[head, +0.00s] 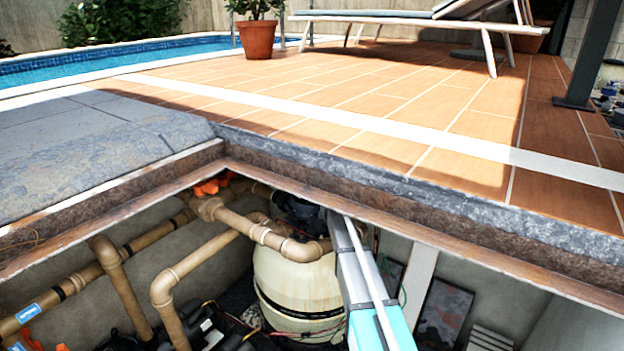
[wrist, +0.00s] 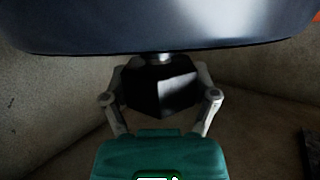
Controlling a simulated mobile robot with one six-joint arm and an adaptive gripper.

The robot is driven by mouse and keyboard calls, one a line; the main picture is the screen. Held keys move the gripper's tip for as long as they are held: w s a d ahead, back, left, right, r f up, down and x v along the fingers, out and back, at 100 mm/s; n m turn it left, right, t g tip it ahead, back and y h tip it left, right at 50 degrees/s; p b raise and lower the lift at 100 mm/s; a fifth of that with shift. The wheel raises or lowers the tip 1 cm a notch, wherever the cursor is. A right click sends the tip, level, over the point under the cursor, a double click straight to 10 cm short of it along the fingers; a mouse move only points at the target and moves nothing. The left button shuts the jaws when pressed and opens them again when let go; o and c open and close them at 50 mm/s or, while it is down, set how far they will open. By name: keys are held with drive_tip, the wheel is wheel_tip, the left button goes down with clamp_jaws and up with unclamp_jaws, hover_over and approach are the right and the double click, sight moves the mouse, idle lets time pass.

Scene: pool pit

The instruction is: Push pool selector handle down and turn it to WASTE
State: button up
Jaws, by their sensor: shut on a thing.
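The cream filter tank (head: 297,285) stands in the pit in the head view, with the dark selector valve (head: 297,208) on its top. My arm reaches down into the pit at the tank's right side; its end is not clear there. In the wrist view my gripper (wrist: 162,75) has its two fingers on either side of a black block, which I take for the selector handle (wrist: 163,92). It is shut on it. A silver stub and a broad dark rounded surface show just beyond the handle. The valve's position marks, including WASTE, cannot be read.
Tan pipes (head: 195,262) run left of the tank, with orange valve handles (head: 212,185) near the pit corner. The pit's stone edge (head: 400,185) borders the opening above. Tiled deck, a potted plant (head: 257,40) and a lounger (head: 400,16) lie beyond.

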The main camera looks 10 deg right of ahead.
drive_tip(key=shift+a+m+h, duration=0.1)
drive_tip(key=shift+m+h, duration=2.4)
drive_tip(key=shift+h, duration=0.7)
drive_tip(key=shift+r+p, duration=0.35)
drive_tip(key=shift+p, duration=0.05)
drive_tip(key=o, duration=1.1)
drive_tip(key=shift+o, duration=0.2)
drive_tip(key=shift+p+v, duration=1.05)
drive_tip(key=shift+v, duration=2.2)
drive_tip(key=shift+r, duration=0.1)
